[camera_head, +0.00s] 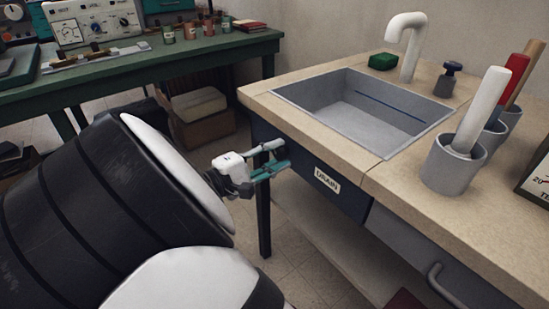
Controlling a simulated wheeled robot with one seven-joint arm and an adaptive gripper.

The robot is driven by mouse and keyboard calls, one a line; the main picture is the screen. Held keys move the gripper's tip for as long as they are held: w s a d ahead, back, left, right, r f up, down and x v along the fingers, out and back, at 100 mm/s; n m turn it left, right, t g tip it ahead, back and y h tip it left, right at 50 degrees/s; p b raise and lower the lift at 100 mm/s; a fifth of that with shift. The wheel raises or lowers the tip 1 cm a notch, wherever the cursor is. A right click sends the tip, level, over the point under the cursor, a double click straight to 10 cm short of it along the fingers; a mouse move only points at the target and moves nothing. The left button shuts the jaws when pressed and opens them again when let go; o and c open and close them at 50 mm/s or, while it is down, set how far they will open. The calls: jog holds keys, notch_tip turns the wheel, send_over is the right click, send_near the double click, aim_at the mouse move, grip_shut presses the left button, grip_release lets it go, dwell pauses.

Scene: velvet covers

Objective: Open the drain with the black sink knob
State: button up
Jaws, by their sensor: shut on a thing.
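The grey sink basin (365,110) is set into the beige counter (385,185), with a thin blue line along its far inner wall. A white label reading DRAIN (327,181) is on the dark blue front panel (345,202) below the sink. My gripper (279,160), white with teal fingers, is at the left part of this panel, left of the label. It is shut on what seems to be the black sink knob; the fingers hide it, so its shape and turn cannot be told. The drain itself is not visible.
A white faucet (408,45), green sponge (383,61) and small dark blue-black knobbed fitting (449,80) stand behind the sink. Grey cups (455,165) with upright rods stand at right. A metal handle (446,289) juts out lower right. A green workbench (150,72) is at left.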

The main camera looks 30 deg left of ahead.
jog(key=shift+s+f+m, duration=0.1)
jog(key=shift+f+m, duration=0.05)
jog(key=shift+m, duration=0.15)
dwell(0.4)
jog(key=o, duration=1.2)
jog(key=shift+v, duration=3.75)
